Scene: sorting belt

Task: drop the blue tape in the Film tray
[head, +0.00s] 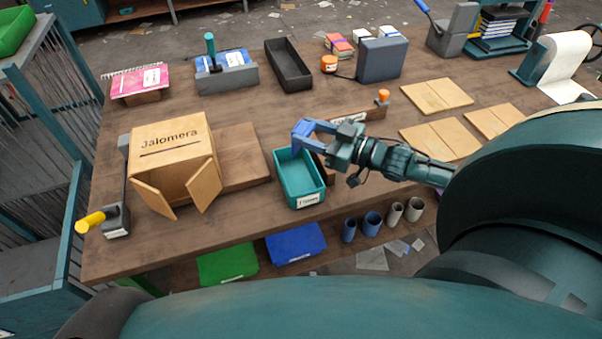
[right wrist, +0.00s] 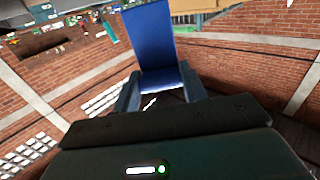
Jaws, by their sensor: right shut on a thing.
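My right gripper (head: 325,143) comes in from the right in the head view and is shut on the blue tape (head: 301,135). The tape sticks out to the left of the fingers, over the far end of the teal tray. In the right wrist view the blue tape (right wrist: 150,35) stands out as a broad blue piece between the two fingertips (right wrist: 160,88). The teal tray (head: 302,201) has a white label on its near side, whose small print I cannot read surely; its visible inside looks empty. My left gripper is not in view.
A cardboard box (head: 170,137) with open flaps stands left of the teal tray. A small upright with an orange knob (head: 383,96) is behind my right gripper. A black tray (head: 288,68) lies further back. Blue (head: 296,243) and green (head: 227,263) bins sit below the front edge.

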